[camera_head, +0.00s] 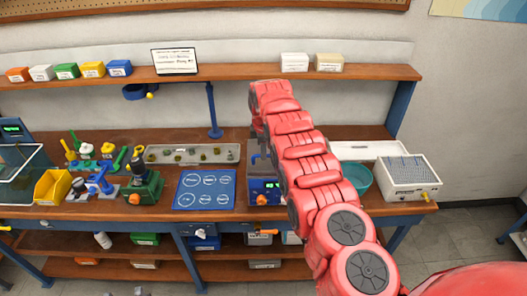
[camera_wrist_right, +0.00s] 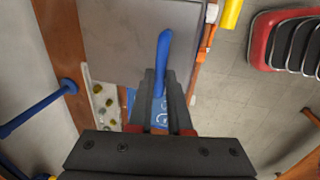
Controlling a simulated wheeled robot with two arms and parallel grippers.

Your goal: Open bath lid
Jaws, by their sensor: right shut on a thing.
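The bath (camera_head: 265,190) is a blue box with an orange knob on the bench, partly behind my red right arm. Its grey lid (camera_head: 254,150) shows above the box in the head view and seems raised; its exact tilt is hard to tell. In the right wrist view the lid (camera_wrist_right: 115,35) is a wide grey panel with a blue handle (camera_wrist_right: 163,48). My right gripper (camera_wrist_right: 160,80) is shut on this handle. In the head view my arm hides most of it. Small grey tips at the bottom edge may be my left gripper (camera_head: 126,292).
A blue mat (camera_head: 206,190) lies left of the bath, with a metal tray (camera_head: 195,154) behind it. A teal bowl (camera_head: 357,178) and a white box (camera_head: 408,178) stand to the right. A shelf (camera_head: 230,74) with small boxes runs along the back.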

